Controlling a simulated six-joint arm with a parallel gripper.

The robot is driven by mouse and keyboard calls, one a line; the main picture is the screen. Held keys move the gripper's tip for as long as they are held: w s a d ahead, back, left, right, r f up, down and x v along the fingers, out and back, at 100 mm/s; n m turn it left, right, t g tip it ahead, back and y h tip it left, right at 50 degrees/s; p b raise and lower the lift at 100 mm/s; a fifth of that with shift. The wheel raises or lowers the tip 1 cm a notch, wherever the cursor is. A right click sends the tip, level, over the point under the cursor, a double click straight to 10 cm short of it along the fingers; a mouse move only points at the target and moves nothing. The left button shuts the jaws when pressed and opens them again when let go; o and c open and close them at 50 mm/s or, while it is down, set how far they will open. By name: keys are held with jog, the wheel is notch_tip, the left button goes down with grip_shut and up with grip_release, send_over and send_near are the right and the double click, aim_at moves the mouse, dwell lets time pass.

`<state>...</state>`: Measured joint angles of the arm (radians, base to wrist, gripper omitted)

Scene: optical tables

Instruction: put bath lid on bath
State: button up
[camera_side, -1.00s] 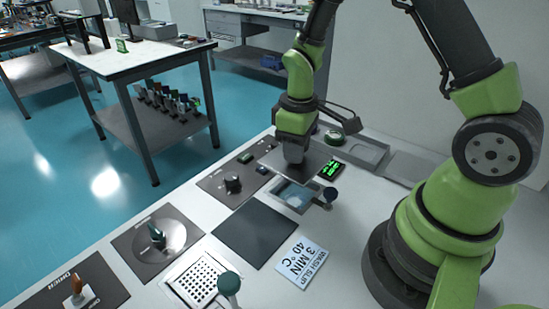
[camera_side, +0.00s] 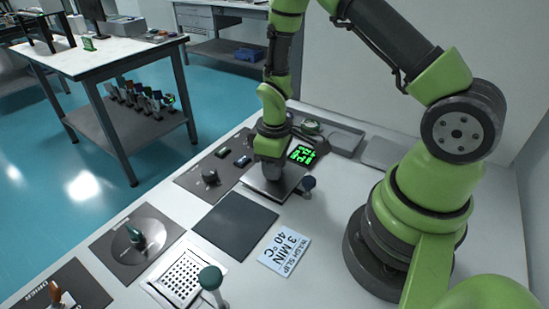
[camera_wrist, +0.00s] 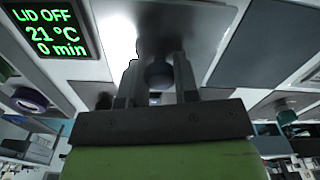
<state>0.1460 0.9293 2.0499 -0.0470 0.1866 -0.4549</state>
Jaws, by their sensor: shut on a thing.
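The bath lid (camera_side: 272,190) is a flat grey plate with a round knob. My gripper (camera_side: 270,170) is shut on the knob from above; in the wrist view my fingers (camera_wrist: 158,80) stand on either side of the round knob, with the lid plate (camera_wrist: 168,28) beyond. In the side view the lid lies over the bath's place and hides the bath's opening and water. I cannot tell whether it touches the rim. The green bath display (camera_side: 301,154) reads "LID OFF, 21 °C, 0 min" in the wrist view (camera_wrist: 47,32).
A dark round knob (camera_side: 308,183) stands close to the lid's right edge. A dark square mat (camera_side: 235,225), a "wash slip 3 min 40 °C" card (camera_side: 285,250) and a perforated white plate (camera_side: 183,275) lie nearer. A control knob (camera_side: 209,176) is left of the lid.

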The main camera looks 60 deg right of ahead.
jog(key=shift+f, duration=0.6)
dwell(0.4)
jog(key=o, duration=1.1)
notch_tip(320, 180, up, 10)
jog(key=shift+f, duration=0.25)
jog(key=s+a+r+m+t, duration=0.2)
jog(key=r, duration=0.5)
jog(key=s+a+r+m+t, duration=0.1)
jog(key=s+r+m+t, duration=0.1)
jog(key=r, duration=0.5)
jog(key=s+a+r+m+t, duration=0.1)
jog(key=s+r, duration=0.1)
jog(key=s, duration=0.1)
jog(key=s+a+r+m+t+y, duration=0.1)
jog(key=s+r, duration=0.1)
jog(key=s, duration=0.1)
jog(key=s+a+r+m+t+y, duration=0.1)
jog(key=s+r, duration=0.1)
jog(key=s, duration=0.1)
jog(key=shift+s+a+r, duration=0.1)
jog(key=shift+a+r, duration=0.15)
jog(key=shift+a, duration=0.15)
